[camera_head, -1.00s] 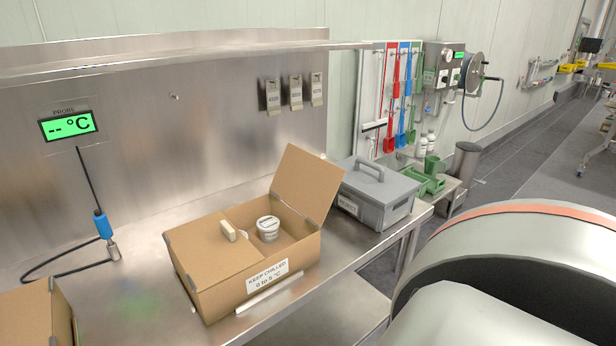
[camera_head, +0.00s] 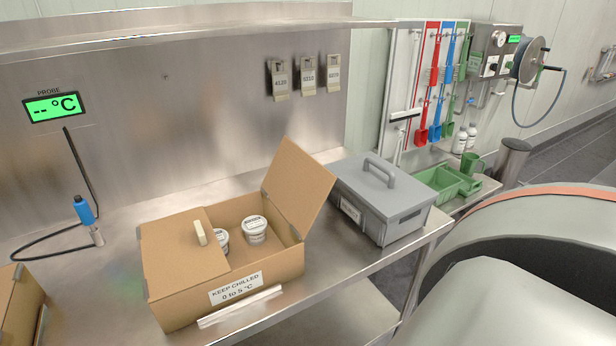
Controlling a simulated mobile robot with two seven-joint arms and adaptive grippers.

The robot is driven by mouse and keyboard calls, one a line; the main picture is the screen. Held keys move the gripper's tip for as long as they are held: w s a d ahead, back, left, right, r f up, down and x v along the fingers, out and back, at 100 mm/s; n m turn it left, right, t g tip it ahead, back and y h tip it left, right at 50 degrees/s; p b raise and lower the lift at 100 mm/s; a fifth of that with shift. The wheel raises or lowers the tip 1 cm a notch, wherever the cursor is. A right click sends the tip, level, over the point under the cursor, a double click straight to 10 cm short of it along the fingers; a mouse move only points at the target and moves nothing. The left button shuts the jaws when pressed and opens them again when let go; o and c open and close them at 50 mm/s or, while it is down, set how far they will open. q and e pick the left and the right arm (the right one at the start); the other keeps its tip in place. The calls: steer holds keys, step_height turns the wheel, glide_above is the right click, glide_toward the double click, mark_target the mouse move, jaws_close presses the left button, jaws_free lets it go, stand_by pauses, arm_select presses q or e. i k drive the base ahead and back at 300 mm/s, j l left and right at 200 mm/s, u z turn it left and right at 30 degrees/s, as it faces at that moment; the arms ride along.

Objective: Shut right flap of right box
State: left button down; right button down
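The right cardboard box (camera_head: 225,285) stands on the steel bench with a "KEEP CHILLED 0 to 5 °C" label on its front. Its right flap (camera_head: 297,187) stands up, tilted outward to the right. Its left flap (camera_head: 178,252) lies shut over the left half, with a small pale block (camera_head: 200,233) at its inner edge. Through the open half I see a white lidded tub (camera_head: 255,230) and part of a second tub (camera_head: 222,240). Neither gripper shows in the view.
A grey lidded box with a handle (camera_head: 382,195) stands close to the right of the raised flap. Another cardboard box (camera_head: 20,305) is cut off at the lower left.

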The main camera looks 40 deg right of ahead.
mark_target(298, 184)
steer(key=l, duration=0.8)
steer(key=k+l, duration=0.1)
steer(key=l, duration=0.7)
steer(key=k+l, duration=0.1)
steer(key=l, duration=0.65)
